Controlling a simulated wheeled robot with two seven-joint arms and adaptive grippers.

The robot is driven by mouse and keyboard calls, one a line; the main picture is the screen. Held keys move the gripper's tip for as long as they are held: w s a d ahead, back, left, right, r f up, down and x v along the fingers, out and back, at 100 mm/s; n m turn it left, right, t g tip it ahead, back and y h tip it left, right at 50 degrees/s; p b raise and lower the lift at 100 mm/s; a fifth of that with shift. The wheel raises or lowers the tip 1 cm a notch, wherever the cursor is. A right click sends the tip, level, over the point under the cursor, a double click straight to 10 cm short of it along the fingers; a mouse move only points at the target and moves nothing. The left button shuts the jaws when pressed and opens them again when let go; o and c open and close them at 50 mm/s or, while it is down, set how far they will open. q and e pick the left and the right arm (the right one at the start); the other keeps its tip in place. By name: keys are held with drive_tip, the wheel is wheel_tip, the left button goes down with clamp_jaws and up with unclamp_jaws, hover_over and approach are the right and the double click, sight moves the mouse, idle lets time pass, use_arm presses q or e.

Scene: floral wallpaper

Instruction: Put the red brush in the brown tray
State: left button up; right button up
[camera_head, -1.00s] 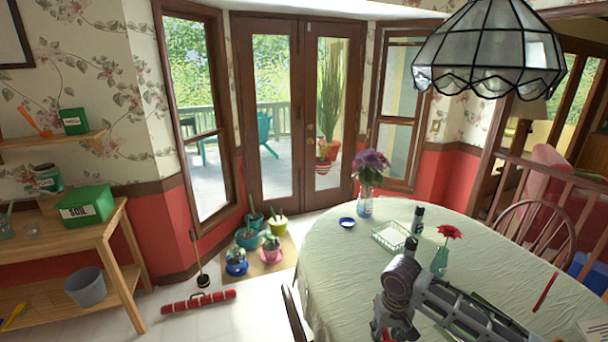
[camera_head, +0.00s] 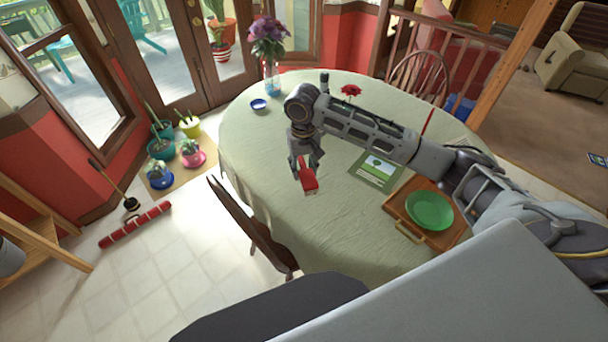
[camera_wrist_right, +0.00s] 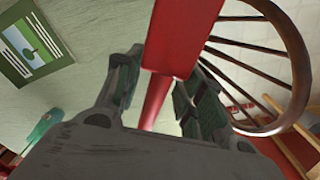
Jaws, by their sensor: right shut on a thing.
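My right gripper (camera_head: 306,168) reaches in from the right over the table and points down. It is shut on the red brush (camera_head: 309,183), which hangs between its fingers above the tablecloth. In the right wrist view the brush (camera_wrist_right: 184,38) runs up between the two fingers (camera_wrist_right: 152,92). The brown tray (camera_head: 400,202) lies on the table's near right side, to the right of the gripper, with a green plate (camera_head: 430,210) in it. My left gripper is not in view.
A green picture book or card (camera_head: 377,168) lies between gripper and tray. A red flower (camera_head: 351,90), a purple bouquet (camera_head: 268,38) and a small blue dish (camera_head: 259,104) stand further back. A wooden chair (camera_head: 255,225) is at the left edge. The cloth left of the gripper is clear.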

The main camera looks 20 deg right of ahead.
drive_tip(key=shift+m, duration=0.9)
drive_tip(key=w+r, duration=0.1)
drive_tip(key=r, duration=0.2)
drive_tip(key=w+r, duration=0.1)
drive_tip(key=r, duration=0.2)
drive_tip(key=w+r, duration=0.1)
drive_tip(key=r, duration=0.2)
drive_tip(key=shift+w+r, duration=0.1)
drive_tip(key=shift+w, duration=0.1)
